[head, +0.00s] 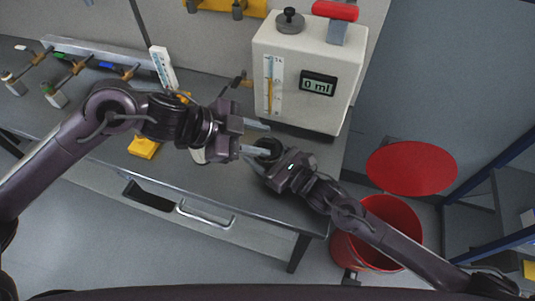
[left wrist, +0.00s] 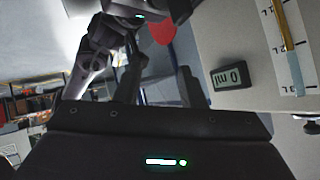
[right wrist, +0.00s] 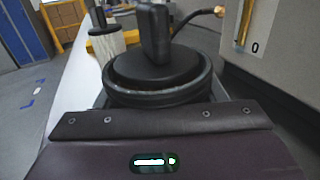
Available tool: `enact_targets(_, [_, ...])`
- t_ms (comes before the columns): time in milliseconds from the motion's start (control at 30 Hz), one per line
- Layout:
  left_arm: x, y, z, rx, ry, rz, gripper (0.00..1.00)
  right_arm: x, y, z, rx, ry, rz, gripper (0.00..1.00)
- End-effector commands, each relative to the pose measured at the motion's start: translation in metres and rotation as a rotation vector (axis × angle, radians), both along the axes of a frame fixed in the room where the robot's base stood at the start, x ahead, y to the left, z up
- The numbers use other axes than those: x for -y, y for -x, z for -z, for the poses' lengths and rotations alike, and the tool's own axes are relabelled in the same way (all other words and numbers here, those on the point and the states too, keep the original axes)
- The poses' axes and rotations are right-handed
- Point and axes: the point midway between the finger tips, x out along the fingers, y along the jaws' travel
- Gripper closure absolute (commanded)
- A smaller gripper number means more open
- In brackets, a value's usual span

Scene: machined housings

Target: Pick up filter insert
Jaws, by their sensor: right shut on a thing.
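A white ribbed cylinder with a black top, which looks like the filter insert (right wrist: 108,42), stands beyond the lid in the right wrist view. In the head view a pale piece (head: 198,156) shows below my left gripper, mostly hidden by it. My right gripper (head: 262,164) is shut on a round black lid with an upright grip (right wrist: 160,75); the lid also shows in the head view (head: 268,146). My left gripper (head: 262,137) is open and empty, its fingers pointing right, close to the lid. In the left wrist view its two fingers (left wrist: 160,88) stand apart.
A white dispenser with a "0 ml" display (head: 345,62) stands behind the grippers on the grey bench (head: 235,180). A yellow block (head: 143,147) lies left of my left gripper. Valves and pipes (head: 72,68) line the back left. A red bin (head: 375,240) stands right of the bench.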

Motion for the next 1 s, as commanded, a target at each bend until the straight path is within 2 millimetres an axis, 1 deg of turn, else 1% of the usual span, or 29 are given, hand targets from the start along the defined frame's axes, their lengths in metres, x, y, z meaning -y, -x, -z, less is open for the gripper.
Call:
enact_targets(33, [0.016, 0.001, -0.008, 0.085, -0.01, 0.11, 0.64, 0.0, 0.0, 0.0, 0.0, 0.0, 0.0, 0.6])
enact_targets(200, [0.06, 0.015, -0.02, 0.389, -0.062, 0.505, 0.64, 0.0, 0.0, 0.0, 0.0, 0.0, 0.0, 0.6])
enact_targets(300, [0.079, 0.024, -0.024, 0.569, -0.092, 0.738, 0.64, 0.0, 0.0, 0.0, 0.0, 0.0, 0.001, 0.6])
enact_targets(400, [0.094, 0.032, -0.026, 0.748, -0.123, 0.972, 0.64, 0.0, 0.0, 0.0, 0.0, 0.0, 0.001, 0.6])
enact_targets(500, [0.103, 0.037, -0.025, 0.918, -0.154, 1.207, 0.64, 0.0, 0.0, 0.0, 0.0, 0.0, 0.001, 0.6])
enact_targets(633, [0.107, 0.039, -0.022, 1.118, -0.192, 1.516, 0.64, 0.0, 0.0, 0.0, 0.0, 0.0, 0.001, 0.6])
enact_targets(767, [0.101, 0.033, -0.02, 1.288, -0.229, 1.83, 0.64, 0.0, 0.0, 0.0, 0.0, 0.0, 0.001, 0.6])
enact_targets(867, [0.091, 0.022, -0.021, 1.391, -0.251, 2.074, 0.64, 0.0, 0.0, 0.0, -0.001, 0.001, 0.001, 0.6])
enact_targets(1000, [0.069, -0.001, -0.03, 1.48, -0.272, 2.404, 0.64, 0.0, 0.0, 0.0, -0.001, 0.001, 0.001, 0.6])
